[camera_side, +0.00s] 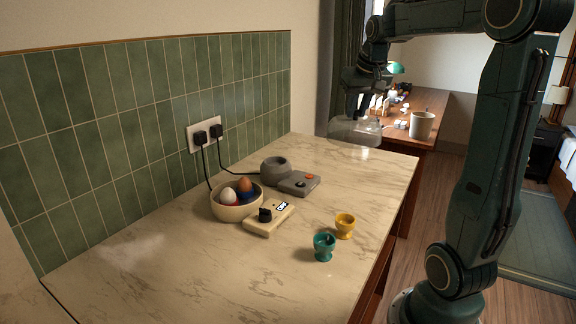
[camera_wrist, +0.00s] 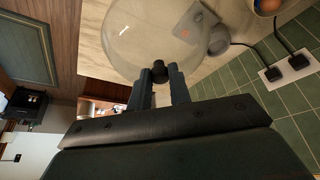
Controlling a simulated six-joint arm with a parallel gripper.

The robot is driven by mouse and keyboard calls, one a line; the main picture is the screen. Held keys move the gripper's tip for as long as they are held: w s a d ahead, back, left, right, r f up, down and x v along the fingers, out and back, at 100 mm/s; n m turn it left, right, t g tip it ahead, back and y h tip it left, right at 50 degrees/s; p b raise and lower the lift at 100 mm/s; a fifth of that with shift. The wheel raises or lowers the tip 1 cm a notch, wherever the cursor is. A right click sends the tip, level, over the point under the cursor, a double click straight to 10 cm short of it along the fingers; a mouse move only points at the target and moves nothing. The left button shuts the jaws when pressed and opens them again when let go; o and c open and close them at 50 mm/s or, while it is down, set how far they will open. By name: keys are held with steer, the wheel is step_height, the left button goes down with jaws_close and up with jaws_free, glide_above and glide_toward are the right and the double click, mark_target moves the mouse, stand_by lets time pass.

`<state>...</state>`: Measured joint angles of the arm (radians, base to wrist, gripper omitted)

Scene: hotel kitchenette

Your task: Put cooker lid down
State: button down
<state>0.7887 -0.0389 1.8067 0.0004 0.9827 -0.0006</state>
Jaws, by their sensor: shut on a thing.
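The cooker lid (camera_side: 352,131) is a clear dome. My gripper (camera_side: 358,108) is shut on its knob and holds it at the far right end of the counter; I cannot tell whether its rim touches the surface. In the wrist view the lid (camera_wrist: 165,40) spreads out beyond the fingers, with its dark knob (camera_wrist: 160,72) between the fingertips (camera_wrist: 160,76). The egg cooker (camera_side: 292,178) is a grey unit with a round cup-like part and a red button, standing on the counter without its lid. It also shows in the wrist view (camera_wrist: 196,22).
A teal egg cup (camera_side: 324,247) and a yellow one (camera_side: 345,226) stand in front. Cords run to wall plugs (camera_side: 206,135). The far counter (camera_side: 330,160) is clear.

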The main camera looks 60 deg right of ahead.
step_height(320, 180, down, 20)
steer(key=shift+r, duration=0.1)
stand_by(1.0)
steer(key=shift+f, duration=0.2)
steer(key=c, duration=1.3)
jaws_free()
steer(key=v, duration=1.2)
steer(key=shift+r, duration=0.15)
